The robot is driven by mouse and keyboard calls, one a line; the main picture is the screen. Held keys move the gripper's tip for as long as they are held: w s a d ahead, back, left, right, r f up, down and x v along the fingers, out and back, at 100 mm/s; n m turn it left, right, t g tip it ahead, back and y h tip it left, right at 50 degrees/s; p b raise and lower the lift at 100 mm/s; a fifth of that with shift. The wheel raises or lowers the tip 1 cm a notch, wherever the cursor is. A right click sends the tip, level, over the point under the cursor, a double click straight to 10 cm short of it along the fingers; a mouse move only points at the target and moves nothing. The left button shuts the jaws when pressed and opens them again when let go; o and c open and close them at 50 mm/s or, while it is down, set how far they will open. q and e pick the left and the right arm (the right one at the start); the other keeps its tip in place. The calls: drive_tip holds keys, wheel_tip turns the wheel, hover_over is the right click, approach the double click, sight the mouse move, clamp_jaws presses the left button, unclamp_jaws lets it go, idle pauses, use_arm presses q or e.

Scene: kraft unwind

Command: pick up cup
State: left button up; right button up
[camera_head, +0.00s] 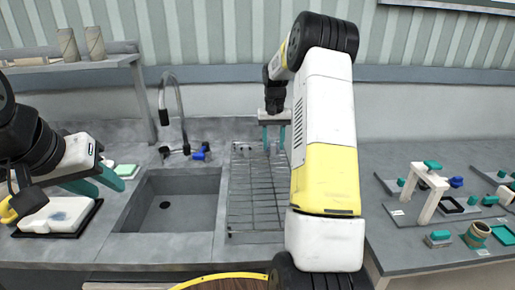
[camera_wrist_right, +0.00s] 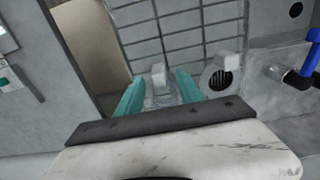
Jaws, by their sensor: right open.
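My right gripper (camera_head: 275,138) reaches down over the back end of the wire rack (camera_head: 257,200). Its teal fingers are apart. In the right wrist view the gripper (camera_wrist_right: 160,92) has a pale, partly see-through cup-like thing (camera_wrist_right: 162,90) between its fingertips; I cannot tell whether they touch it. A second pale, round cup-like thing (camera_wrist_right: 222,76) with a dark inside stands just right of the fingers. Both are too small to make out clearly in the head view. My left gripper (camera_head: 98,184) is at the left, its teal fingers apart and empty.
The sink (camera_head: 168,203) with a tall tap (camera_head: 175,105) lies left of the rack. A black tray (camera_head: 90,217) with a white block is below my left gripper. A right-hand table (camera_head: 400,232) holds several teal-and-white fixtures.

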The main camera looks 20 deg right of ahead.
drive_tip(key=shift+f, duration=0.35)
drive_tip(key=shift+c, duration=0.4)
clamp_jaws()
drive_tip(key=shift+r, duration=0.1)
